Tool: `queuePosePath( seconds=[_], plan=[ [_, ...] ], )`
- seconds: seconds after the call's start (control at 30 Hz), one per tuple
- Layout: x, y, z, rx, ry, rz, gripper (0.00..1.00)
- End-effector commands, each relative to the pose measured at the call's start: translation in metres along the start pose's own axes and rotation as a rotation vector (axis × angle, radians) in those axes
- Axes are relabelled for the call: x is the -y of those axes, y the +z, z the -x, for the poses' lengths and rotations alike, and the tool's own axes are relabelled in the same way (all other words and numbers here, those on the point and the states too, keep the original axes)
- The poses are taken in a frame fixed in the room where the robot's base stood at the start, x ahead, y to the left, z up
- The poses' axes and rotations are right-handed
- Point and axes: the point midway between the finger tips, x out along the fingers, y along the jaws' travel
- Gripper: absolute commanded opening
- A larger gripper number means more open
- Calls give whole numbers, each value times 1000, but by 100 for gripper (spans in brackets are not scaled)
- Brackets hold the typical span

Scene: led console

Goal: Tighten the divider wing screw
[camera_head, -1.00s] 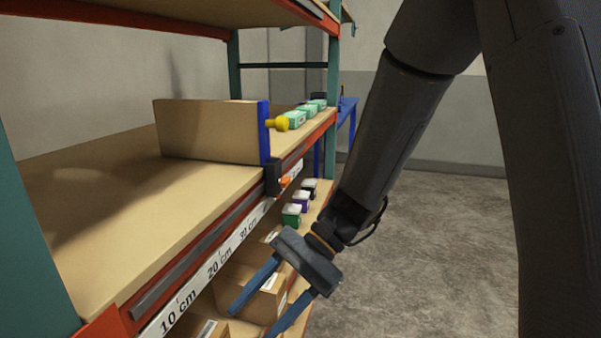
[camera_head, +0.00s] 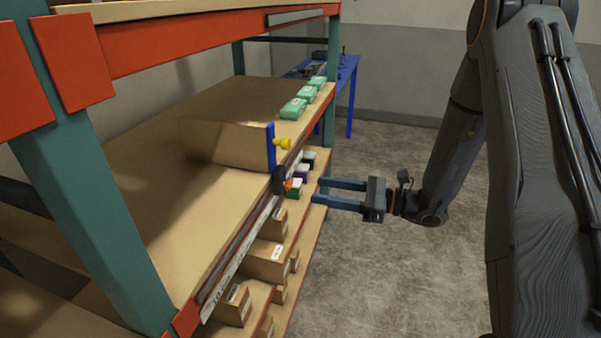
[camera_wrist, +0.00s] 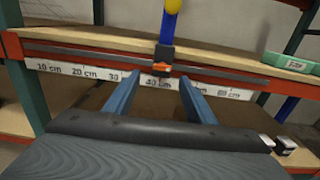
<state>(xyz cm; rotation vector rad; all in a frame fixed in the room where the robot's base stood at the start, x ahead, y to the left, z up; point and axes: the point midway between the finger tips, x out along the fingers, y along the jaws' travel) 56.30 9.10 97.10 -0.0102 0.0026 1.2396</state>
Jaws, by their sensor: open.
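The divider (camera_head: 225,143) is a brown panel on the middle shelf, with a blue front post (camera_head: 271,148) and a yellow knob (camera_head: 284,143). A black clamp (camera_head: 279,181) sits below the post at the shelf's front rail. The orange wing screw (camera_head: 290,184) is on the clamp. In the wrist view the orange wing screw (camera_wrist: 160,68) lies near the 40 cm mark, between my fingertips in the picture. My gripper (camera_head: 318,192) is open and empty, level and facing the rail. It appears to stand short of the screw, not touching it.
A centimetre scale (camera_wrist: 75,71) runs along the front rail. Several green boxes (camera_head: 293,108) stand on the shelf beyond the divider. Cardboard boxes (camera_head: 266,260) fill the lower shelves. The floor (camera_head: 390,280) right of the rack is clear.

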Motion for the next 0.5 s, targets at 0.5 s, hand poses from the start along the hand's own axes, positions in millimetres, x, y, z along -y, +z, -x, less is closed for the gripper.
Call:
queuePosePath(
  seconds=[0.5],
  plan=[
    [4,3,-56,8,-15,-7,50]
  ],
)
